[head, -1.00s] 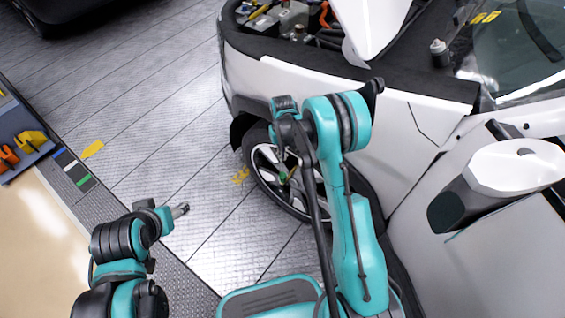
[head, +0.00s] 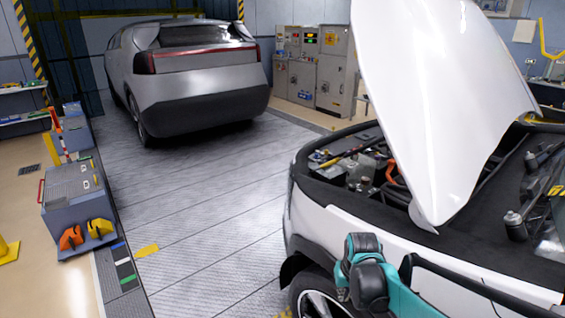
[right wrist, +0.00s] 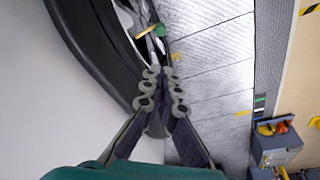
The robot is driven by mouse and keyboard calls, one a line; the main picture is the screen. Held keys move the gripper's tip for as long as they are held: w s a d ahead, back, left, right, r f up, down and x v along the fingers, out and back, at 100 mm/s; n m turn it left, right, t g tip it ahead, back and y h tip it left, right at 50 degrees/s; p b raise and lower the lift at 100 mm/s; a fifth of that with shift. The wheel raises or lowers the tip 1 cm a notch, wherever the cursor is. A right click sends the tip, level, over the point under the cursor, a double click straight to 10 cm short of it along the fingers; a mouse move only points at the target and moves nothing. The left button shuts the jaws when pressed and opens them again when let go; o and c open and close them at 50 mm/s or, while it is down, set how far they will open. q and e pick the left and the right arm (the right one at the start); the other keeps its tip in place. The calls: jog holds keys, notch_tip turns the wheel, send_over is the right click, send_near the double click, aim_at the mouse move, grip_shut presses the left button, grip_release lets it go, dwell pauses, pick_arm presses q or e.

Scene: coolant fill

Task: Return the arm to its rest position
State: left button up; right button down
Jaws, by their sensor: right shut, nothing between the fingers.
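My right arm (head: 368,285) shows at the bottom of the head view, teal and black, folded beside the white car's front fender. Its fingertips are not visible there. In the right wrist view my right gripper (right wrist: 161,76) has its two dark fingers drawn together, with nothing held between them. It is near the front wheel of the white car; the black tyre (right wrist: 97,55) fills the upper left, and a small green part (right wrist: 160,30) shows beyond the fingers. I cannot tell whether the fingers touch anything. My left gripper is not in view.
The white car (head: 480,285) stands at the right with its hood (head: 430,110) raised. A silver car (head: 190,80) is at the back. A grey tool cart (head: 75,190) stands at the left, and grey cabinets (head: 315,75) at the back. The metal floor between is clear.

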jog(key=s+r+t, duration=0.2)
jog(key=s+r, duration=0.1)
jog(key=s, duration=0.6)
jog(key=s+r+t, duration=0.2)
jog(key=s+r, duration=0.1)
jog(key=s, duration=0.6)
jog(key=shift+s+r+t, duration=0.15)
jog(key=shift+s+t, duration=0.15)
jog(key=shift+s, duration=0.1)
